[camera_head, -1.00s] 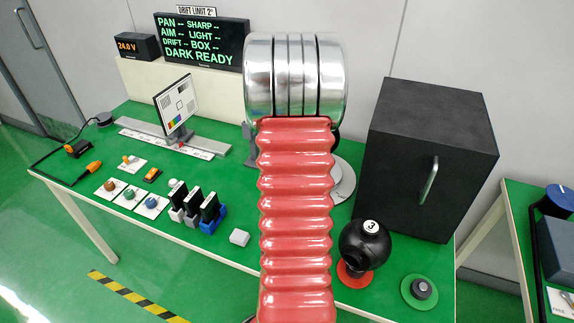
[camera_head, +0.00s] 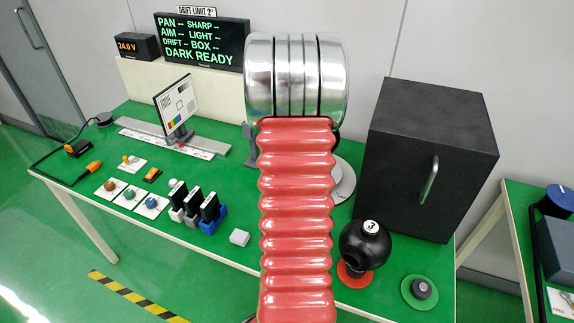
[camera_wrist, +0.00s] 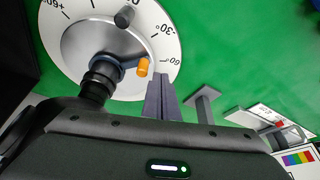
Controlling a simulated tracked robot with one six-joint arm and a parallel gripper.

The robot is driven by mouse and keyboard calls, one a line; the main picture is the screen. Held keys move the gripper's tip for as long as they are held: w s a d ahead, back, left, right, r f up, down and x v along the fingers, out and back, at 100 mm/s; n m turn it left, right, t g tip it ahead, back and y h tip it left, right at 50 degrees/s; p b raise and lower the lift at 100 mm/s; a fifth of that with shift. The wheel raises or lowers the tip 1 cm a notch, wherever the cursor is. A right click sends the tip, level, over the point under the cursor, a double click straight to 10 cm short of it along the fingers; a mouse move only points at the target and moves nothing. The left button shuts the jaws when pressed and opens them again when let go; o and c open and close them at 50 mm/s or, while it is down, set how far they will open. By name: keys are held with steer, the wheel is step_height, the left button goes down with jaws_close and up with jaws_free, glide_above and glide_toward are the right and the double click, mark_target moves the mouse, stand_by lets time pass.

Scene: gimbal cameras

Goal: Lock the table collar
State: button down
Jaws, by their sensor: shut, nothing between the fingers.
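The round white table (camera_wrist: 160,40) with a degree scale shows in the wrist view at the upper left. A grey disc (camera_wrist: 75,42) sits in its middle, with a dark grey knob (camera_wrist: 124,16) and a short orange peg (camera_wrist: 143,66) near its edge. I cannot tell which part is the collar. A black ribbed cylinder (camera_wrist: 100,78) stands over the disc. My gripper (camera_wrist: 160,80) is shut and empty, its grey fingers beside the orange peg, apart from it in the picture. In the head view the white table (camera_head: 344,182) is mostly hidden behind my arm.
A black box (camera_head: 432,150) with a handle stands right of the table. A black ball marked 3 (camera_head: 364,243) sits on a red disc. A test chart (camera_head: 175,105) stands on a rail at left. Small blocks and plugs lie on the green bench. The sign reads DARK READY.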

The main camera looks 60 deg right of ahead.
steer(key=shift+s+d, duration=0.1)
steer(key=shift+s, duration=0.6)
steer(key=shift+a, duration=0.4)
steer(key=a, duration=0.3)
steer(key=shift+a, duration=0.25)
steer(key=w+v, duration=0.1)
steer(key=v, duration=0.8)
steer(key=shift+w+a+r, duration=0.25)
steer(key=shift+a+r, duration=0.05)
steer(key=shift+r, duration=0.15)
